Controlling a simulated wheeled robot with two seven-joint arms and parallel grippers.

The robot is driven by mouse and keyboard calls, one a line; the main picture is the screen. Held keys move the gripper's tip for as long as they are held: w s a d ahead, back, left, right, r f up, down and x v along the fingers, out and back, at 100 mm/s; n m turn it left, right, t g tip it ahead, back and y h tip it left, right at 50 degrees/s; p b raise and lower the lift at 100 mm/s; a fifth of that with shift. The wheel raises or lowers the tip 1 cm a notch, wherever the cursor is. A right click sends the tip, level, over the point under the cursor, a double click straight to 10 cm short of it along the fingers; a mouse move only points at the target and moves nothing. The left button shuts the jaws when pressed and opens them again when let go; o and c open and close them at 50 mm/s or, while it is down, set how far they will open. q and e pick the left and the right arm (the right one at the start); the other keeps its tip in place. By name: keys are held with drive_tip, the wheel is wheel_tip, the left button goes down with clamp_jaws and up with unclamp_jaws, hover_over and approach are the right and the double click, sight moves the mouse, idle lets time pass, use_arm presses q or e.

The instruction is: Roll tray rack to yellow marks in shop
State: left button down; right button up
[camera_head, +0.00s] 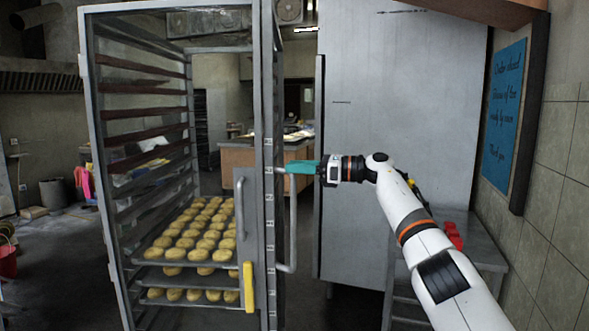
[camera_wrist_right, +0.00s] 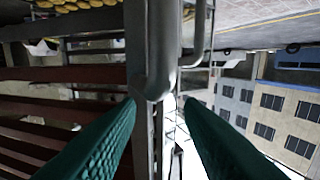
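The tray rack (camera_head: 88,150) is a tall grey metal frame at the left of the head view. Trays of round golden pastries (camera_head: 205,225) sit in its lower slots, and the upper slots look mostly empty. A grey vertical handle (camera_head: 292,240) is on its right side. My right gripper (camera_head: 278,169) has teal fingers and points left at the rack's right post, above that handle. In the right wrist view the fingers (camera_wrist_right: 158,100) are apart, with a grey metal bar (camera_wrist_right: 160,50) in line with the gap. I cannot tell whether they touch it. My left gripper is out of view. No yellow floor marks show.
A large grey panel (camera_head: 385,130) stands behind my right arm. A metal table (camera_head: 470,245) with red items (camera_head: 453,235) is at the right, by a tiled wall. A wooden counter (camera_head: 240,160) is behind the rack. A red bucket (camera_head: 8,262) stands at far left, beside open dark floor.

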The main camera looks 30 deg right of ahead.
drive_tip(key=v, duration=1.2)
drive_tip(key=shift+s+d, duration=0.15)
drive_tip(key=shift+d, duration=0.1)
idle(0.5)
drive_tip(key=shift+p, duration=0.55)
idle(0.3)
